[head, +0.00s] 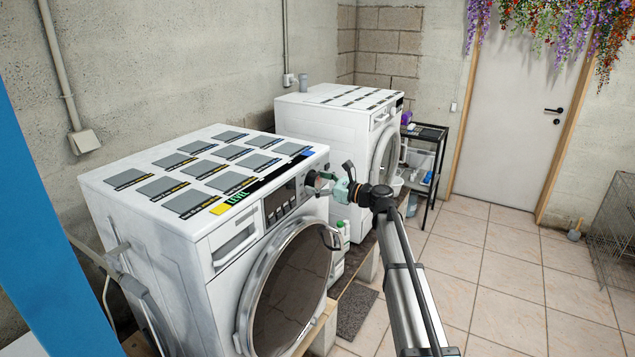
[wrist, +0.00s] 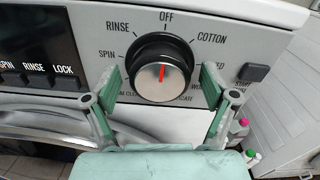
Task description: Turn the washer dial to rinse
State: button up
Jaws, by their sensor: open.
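The washer dial (wrist: 160,68) is a round knob with a black rim and a silver face on the near white washer (head: 150,235). Its red mark points up, toward OFF. The RINSE label (wrist: 117,27) is at the dial's upper left, between SPIN and OFF. My gripper (wrist: 161,78) is open, its green fingers to the left and right of the dial. I cannot tell whether the fingers touch it. In the head view my gripper (head: 325,181) is at the right end of the washer's control panel and partly hides the dial.
A black display and buttons (wrist: 35,45) lie left of the dial, and a small dark button (wrist: 253,72) lies to its right. The washer's round door (head: 290,290) is below. A second white machine (head: 325,125) stands behind. Bottles (head: 340,240) stand between the machines.

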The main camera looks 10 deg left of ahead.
jog(key=c, duration=1.2)
jog(key=shift+o, duration=0.2)
jog(key=shift+f+n+b, duration=0.15)
jog(key=shift+n+b, duration=0.25)
jog(key=shift+b, duration=0.25)
jog(key=shift+f+n+b, duration=0.1)
jog(key=shift+n+b, duration=0.4)
jog(key=shift+b, duration=0.4)
jog(key=n+b, duration=0.2)
jog(key=b, duration=0.1)
jog(key=n+b, duration=0.2)
jog(key=shift+b, duration=0.4)
jog(key=shift+r+n+b, duration=0.25)
jog(key=shift+n+b, duration=0.65)
jog(key=shift+n, duration=0.2)
